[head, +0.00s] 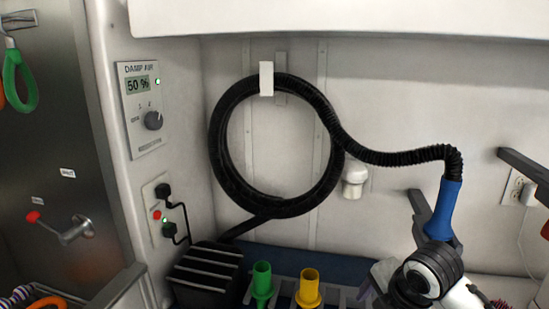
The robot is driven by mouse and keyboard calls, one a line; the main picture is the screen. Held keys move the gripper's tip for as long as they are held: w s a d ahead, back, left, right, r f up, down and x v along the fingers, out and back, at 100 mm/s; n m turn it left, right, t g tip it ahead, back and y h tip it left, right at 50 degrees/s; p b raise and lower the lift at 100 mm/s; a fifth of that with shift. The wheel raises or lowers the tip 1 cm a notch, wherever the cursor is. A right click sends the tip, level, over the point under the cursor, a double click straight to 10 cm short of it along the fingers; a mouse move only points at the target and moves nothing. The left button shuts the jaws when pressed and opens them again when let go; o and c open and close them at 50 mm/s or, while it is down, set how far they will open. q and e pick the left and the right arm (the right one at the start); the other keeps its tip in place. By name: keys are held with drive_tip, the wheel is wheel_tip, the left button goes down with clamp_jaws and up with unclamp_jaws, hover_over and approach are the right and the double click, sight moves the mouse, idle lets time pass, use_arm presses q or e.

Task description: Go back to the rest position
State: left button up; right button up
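A black ribbed hose (222,158) hangs coiled on a white wall hook (266,78). Its free end runs right and bends down into a blue cuff (443,207). The cuff meets a round black and grey part (428,274) at the lower right. I cannot tell clearly what this part belongs to.
A black ridged box (206,270) stands at the lower left. Green (262,281) and yellow (308,288) nozzles stand upright beside it. A dark bar (525,168) juts in at right. A "DAMP AIR" panel (143,105) reads 50 %. A red-tipped handle (62,229) is on the left door.

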drive_tip(key=s+a+f+m, duration=0.3)
drive_tip(key=s+f+m, duration=0.2)
drive_tip(key=s+f, duration=0.15)
drive_tip(key=s+d+f+m+g, duration=0.1)
drive_tip(key=s+d+f+m, duration=0.15)
drive_tip(key=s+m, duration=0.65)
drive_tip(key=s+d+f+m, duration=0.25)
drive_tip(key=s+m, duration=0.35)
drive_tip(key=s, duration=0.6)
drive_tip(key=w+a+f+t+y, duration=0.1)
drive_tip(key=w+a+f+t, duration=0.1)
drive_tip(key=f, duration=0.4)
drive_tip(key=w+a+f+t+y, duration=0.1)
drive_tip(key=w+a+f+t, duration=0.1)
drive_tip(key=f, duration=0.5)
drive_tip(key=shift+w+a+f+t, duration=0.15)
drive_tip(key=shift+w+a+t, duration=0.25)
drive_tip(key=shift+a, duration=0.6)
